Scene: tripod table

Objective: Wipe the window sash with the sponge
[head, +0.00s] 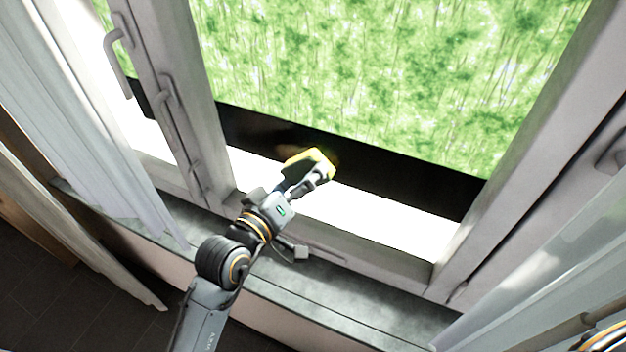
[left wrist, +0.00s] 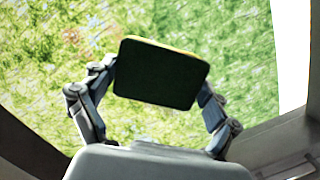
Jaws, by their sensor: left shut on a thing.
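A yellow sponge (head: 309,163) is held up in front of the lower part of the window in the head view. In the left wrist view the sponge (left wrist: 160,74) shows a dark face and a thin yellow edge. My left gripper (head: 307,181) is shut on it, with a finger on either side. The window sash (head: 392,263) is a grey frame around the glass; its lower rail lies below the gripper. I cannot tell whether the sponge touches the glass. My right gripper is out of view; only a bit of what seems my right arm shows at the bottom right corner.
Grey handles (head: 118,48) stick out from the frame at the left. Pale curtains hang at the left (head: 85,110) and right (head: 540,250). A grey sill (head: 350,307) runs below the sash and looks clear.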

